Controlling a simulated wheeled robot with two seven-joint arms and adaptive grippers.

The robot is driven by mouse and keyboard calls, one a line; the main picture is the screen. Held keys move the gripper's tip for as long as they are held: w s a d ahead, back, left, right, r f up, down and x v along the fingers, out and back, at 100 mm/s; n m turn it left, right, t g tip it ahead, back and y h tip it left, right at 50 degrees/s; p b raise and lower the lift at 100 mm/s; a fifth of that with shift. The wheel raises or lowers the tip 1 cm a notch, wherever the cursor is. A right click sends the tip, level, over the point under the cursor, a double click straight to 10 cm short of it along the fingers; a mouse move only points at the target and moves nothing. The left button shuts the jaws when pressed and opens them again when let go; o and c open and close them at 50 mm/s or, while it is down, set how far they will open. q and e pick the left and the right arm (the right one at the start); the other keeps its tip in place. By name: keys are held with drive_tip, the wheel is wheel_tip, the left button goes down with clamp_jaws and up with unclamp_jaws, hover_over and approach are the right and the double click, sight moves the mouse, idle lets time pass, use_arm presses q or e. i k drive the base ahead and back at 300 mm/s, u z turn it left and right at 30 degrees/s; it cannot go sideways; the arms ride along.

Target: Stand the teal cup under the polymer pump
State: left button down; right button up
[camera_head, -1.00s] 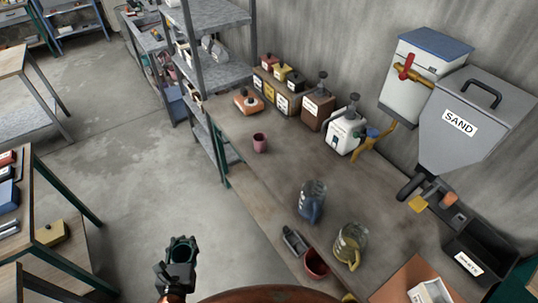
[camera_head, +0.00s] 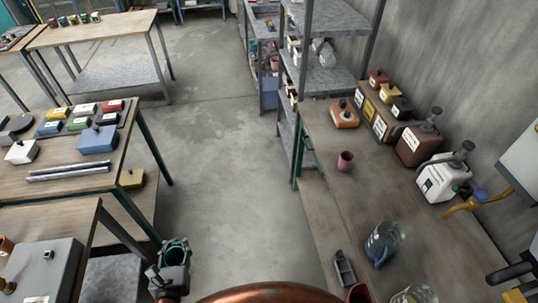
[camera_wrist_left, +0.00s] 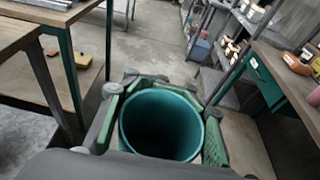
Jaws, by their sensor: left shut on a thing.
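My left gripper (camera_head: 172,268) is shut on the teal cup (camera_head: 174,250), with its fingers on the sides of the cup. In the left wrist view the cup (camera_wrist_left: 160,122) is upright or nearly so, its open mouth showing a dark inside. It is held over the floor aisle, left of the long workbench. A brown pump container (camera_head: 416,146) and a white pump jug (camera_head: 440,180) stand at the back of that bench. Their labels are too small to read, so I cannot tell which is the polymer pump. My right gripper is out of view.
Tables (camera_head: 60,185) with boxes stand left. The floor (camera_head: 232,150) between is clear.

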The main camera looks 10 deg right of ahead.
sight(401, 197)
drive_tip(key=i, duration=0.8)
drive_tip(key=z, duration=2.65)
drive_tip(key=i, duration=0.5)
